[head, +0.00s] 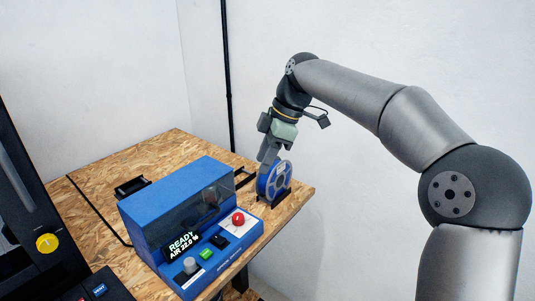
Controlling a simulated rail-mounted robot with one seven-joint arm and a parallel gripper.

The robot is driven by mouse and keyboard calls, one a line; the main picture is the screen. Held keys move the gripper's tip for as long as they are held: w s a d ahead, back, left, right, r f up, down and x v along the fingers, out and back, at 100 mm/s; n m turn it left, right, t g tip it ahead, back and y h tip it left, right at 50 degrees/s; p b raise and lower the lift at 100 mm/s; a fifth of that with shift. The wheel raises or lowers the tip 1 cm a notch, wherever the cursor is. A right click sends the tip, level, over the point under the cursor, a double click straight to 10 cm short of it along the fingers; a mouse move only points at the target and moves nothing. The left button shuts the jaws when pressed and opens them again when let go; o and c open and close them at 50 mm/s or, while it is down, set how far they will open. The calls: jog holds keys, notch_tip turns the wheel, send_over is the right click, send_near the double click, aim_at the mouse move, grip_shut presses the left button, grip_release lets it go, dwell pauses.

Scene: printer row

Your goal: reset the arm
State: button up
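My arm reaches in from the right of the head view and bends down over the table. My gripper (268,158) points down at the far right part of the table. Its fingers overlap the upper left edge of a blue spool (264,187) with a grey middle. The spool stands upright in a dark holder near the table's right corner. The fingertips are small and partly merge with the spool, so I cannot tell whether they are open, shut or touching it.
A blue machine (165,212) with a clear cover, a lit "READY" display, buttons and a red knob (238,219) stands on the wood-board table (150,157), left of the spool. A small black tray (131,187) lies behind it. A black machine (22,215) fills the left edge.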

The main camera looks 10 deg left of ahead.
jog(key=s+d+f+m+h, duration=0.1)
jog(key=s+d+f+m, duration=0.4)
jog(key=s+d+m, duration=0.2)
jog(key=s+d+f+m+t+h, duration=0.1)
jog(key=s+d+f+m, duration=0.5)
jog(key=s+d, duration=0.3)
jog(key=s+d+f+m+t+h, duration=0.1)
jog(key=s+d+f+m+h, duration=0.1)
jog(key=s+d+f+m, duration=0.4)
jog(key=s+d+m, duration=0.2)
jog(key=s, duration=0.3)
jog(key=shift+d+f+m, duration=0.15)
jog(key=shift+d+m, duration=0.15)
jog(key=shift+d, duration=0.05)
